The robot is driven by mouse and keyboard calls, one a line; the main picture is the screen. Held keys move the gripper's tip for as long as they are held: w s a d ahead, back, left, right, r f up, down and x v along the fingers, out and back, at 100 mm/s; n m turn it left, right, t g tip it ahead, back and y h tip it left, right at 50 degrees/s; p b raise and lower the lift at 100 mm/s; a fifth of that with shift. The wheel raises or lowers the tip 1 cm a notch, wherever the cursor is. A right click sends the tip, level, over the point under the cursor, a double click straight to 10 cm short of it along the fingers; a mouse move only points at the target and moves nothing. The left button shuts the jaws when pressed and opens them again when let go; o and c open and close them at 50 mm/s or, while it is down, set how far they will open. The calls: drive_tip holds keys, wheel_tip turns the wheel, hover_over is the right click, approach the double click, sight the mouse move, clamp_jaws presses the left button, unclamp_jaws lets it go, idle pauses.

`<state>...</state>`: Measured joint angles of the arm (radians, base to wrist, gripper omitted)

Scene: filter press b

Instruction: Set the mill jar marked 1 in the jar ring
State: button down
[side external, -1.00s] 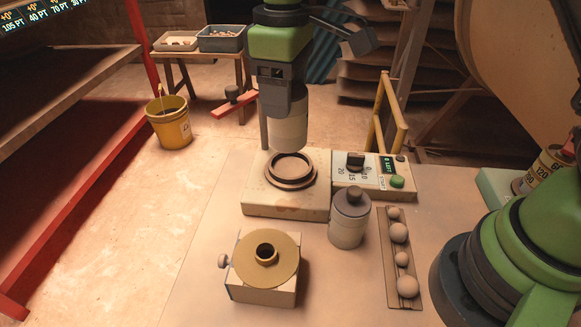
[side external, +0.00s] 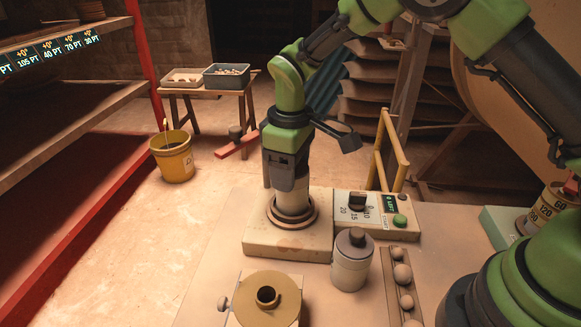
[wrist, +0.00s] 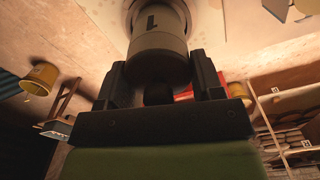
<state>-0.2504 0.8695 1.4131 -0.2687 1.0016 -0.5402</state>
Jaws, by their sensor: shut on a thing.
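The mill jar marked 1 (wrist: 160,42) is a pale cylinder with a dark lid knob, and its mark shows in the wrist view. My gripper (wrist: 158,88) is shut on the knob at its top. In the side external view my gripper (side external: 287,180) points straight down over the jar ring (side external: 293,219), and the jar (side external: 291,197) stands upright with its lower part inside the ring. The jar's bottom is hidden by the ring, so I cannot tell whether it rests fully. The ring sits on a cream base block (side external: 285,244).
A second jar (side external: 352,262) stands right of the base block, near the control panel (side external: 376,212). A rail of balls (side external: 402,273) lies to its right. A box with a round tan top (side external: 265,297) is in front. A yellow frame (side external: 388,150) stands behind the panel.

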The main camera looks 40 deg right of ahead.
drive_tip(key=shift+f, duration=0.15)
drive_tip(key=shift+c, duration=1.3)
unclamp_jaws()
